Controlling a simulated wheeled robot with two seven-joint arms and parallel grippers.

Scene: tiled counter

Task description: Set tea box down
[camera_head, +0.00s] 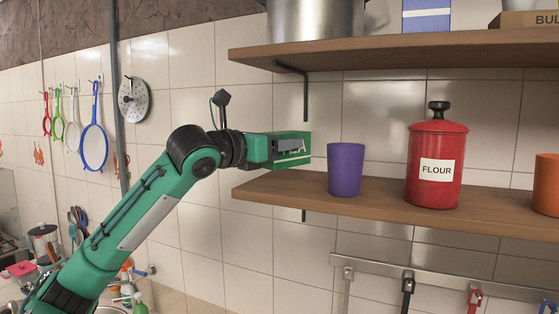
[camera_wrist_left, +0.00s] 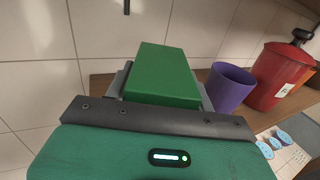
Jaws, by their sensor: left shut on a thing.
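The tea box is a green box (camera_wrist_left: 165,72) in the left wrist view, held between the fingers. In the head view the tea box (camera_head: 297,137) shows partly, with my left gripper (camera_head: 286,152) shut on it. My left arm comes in from the lower left and holds the box near the left end of the lower wooden shelf (camera_head: 265,187), to the left of a purple cup (camera_head: 345,169). The box appears slightly above the shelf; contact with it cannot be told. My right gripper is not in view.
A red flour canister (camera_head: 436,165) stands right of the purple cup, and an orange cup (camera_head: 546,185) at the right edge. An upper shelf (camera_head: 400,50) with a metal pot (camera_head: 314,20) hangs above. The lower shelf's left end is clear. Utensils hang from a rail (camera_head: 440,281) below.

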